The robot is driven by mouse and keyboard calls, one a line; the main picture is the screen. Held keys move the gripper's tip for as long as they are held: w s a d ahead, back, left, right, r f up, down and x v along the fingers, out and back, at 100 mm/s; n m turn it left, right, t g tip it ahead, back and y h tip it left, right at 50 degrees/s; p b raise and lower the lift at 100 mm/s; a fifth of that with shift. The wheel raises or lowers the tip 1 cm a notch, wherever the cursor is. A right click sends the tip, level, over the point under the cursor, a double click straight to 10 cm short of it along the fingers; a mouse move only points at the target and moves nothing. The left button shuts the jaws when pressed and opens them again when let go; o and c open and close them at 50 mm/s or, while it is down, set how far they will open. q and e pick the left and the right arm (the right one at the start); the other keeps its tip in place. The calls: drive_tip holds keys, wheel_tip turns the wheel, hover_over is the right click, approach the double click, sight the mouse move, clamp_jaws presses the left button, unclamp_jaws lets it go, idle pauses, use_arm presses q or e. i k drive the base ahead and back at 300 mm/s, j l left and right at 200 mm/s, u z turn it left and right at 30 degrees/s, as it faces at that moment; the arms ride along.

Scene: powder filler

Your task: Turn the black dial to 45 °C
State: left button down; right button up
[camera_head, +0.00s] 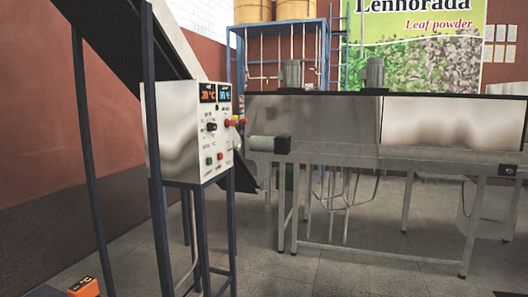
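The black dial (211,127) sits on the front of a white and steel control box (190,130), left of the middle of the head view. Above it are an orange display (208,93), which seems to read 30 °C, and a blue display (224,93) with digits too small to read surely. The dial's pointer direction is too small to tell. Neither of my grippers is in view, and nothing touches the dial.
A green button (209,161) and a red button (221,157) sit below the dial. A red and yellow knob (236,122) juts out at the right. A steel conveyor table (400,158) extends right.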

sight(210, 126)
drive_tip(key=i+l+u, duration=0.2)
drive_tip(key=i, duration=0.15)
drive_tip(key=i+l+u, duration=0.1)
drive_tip(key=i+u, duration=0.15)
drive_tip(key=i, duration=0.15)
drive_tip(key=i+l, duration=0.3)
drive_tip(key=i+l+z, duration=0.1)
drive_tip(key=i+l, duration=0.2)
drive_tip(key=i, duration=0.2)
drive_tip(key=i+l, duration=0.25)
drive_tip(key=i, duration=0.15)
drive_tip(key=z, duration=0.05)
